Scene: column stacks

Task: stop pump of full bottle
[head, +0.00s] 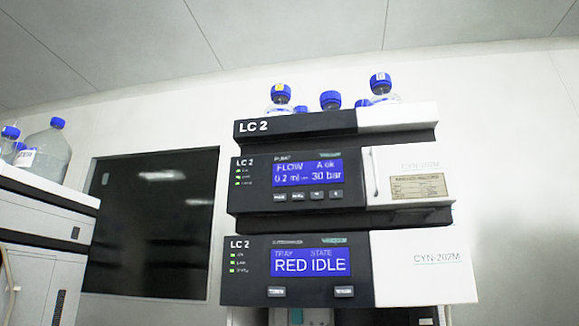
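The pump module (350,182) is the middle unit of the LC 2 stack. Its blue screen (307,173) reads FLOW, A ok, about 0.2 ml and 30 bar. A row of small buttons (308,196) sits under the screen. Bottles with blue caps stand on top of the stack: one at the left (279,97), one in the middle (330,100) and one at the right (381,88). Their fill levels are mostly hidden by the top unit's edge. My gripper is not in view.
Below the pump, a module's screen (310,262) reads TRAY RED, STATE IDLE. Another stack (35,222) stands at the left with a large clear bottle (48,152) and other blue-capped bottles on top. A dark panel (150,225) is on the wall between the stacks.

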